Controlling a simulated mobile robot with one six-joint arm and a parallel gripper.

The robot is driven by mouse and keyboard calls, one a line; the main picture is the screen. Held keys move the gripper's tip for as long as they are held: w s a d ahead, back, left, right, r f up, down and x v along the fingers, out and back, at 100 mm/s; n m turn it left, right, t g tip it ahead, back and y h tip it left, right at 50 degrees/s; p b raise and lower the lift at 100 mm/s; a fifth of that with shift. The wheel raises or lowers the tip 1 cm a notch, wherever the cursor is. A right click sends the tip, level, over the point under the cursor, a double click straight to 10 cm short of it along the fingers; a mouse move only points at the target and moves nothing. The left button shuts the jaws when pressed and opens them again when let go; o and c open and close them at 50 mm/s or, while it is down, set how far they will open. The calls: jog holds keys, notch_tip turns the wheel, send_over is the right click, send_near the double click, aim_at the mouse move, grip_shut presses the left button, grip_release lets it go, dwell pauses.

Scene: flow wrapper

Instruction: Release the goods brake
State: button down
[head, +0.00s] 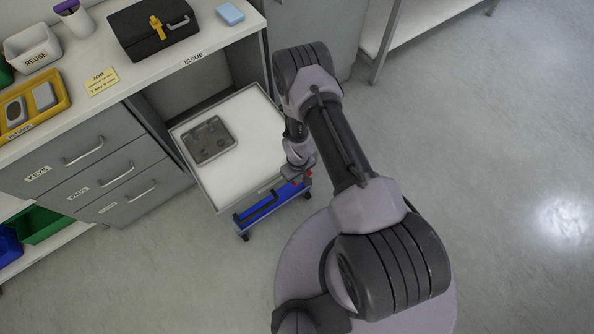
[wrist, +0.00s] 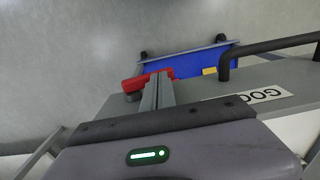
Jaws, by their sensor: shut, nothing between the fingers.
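The goods trolley has a pale tray top (head: 258,125) and a blue lower part (head: 278,205). It stands in front of the counter, with a dark handle (head: 256,210) on its near side. A red lever (wrist: 132,84), which looks like the brake, shows just beyond my fingers. My gripper (wrist: 160,80) is shut and empty, its fingertips over the red lever. I cannot tell whether they touch it. In the head view my gripper (head: 303,174) is at the trolley's near right corner.
A grey moulded insert (head: 209,140) lies on the tray. The counter (head: 205,50) holds a black case (head: 150,30), a yellow tray (head: 60,90) and a white bin (head: 32,48). Drawers (head: 100,175) stand left of the trolley. The floor (head: 480,180) to the right is clear.

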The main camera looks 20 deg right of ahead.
jog(key=shift+s+a+f+b, duration=0.15)
jog(key=shift+a+f+b, duration=0.15)
jog(key=shift+f+b, duration=0.4)
jog(key=shift+f, duration=0.15)
dwell(0.3)
jog(key=shift+a+r, duration=0.15)
jog(key=shift+r, duration=0.15)
jog(key=s+a+r+p, duration=0.2)
jog(key=a+r+p, duration=0.3)
jog(key=r, duration=0.6)
jog(key=shift+a+r+p, duration=0.3)
jog(key=shift+a, duration=0.35)
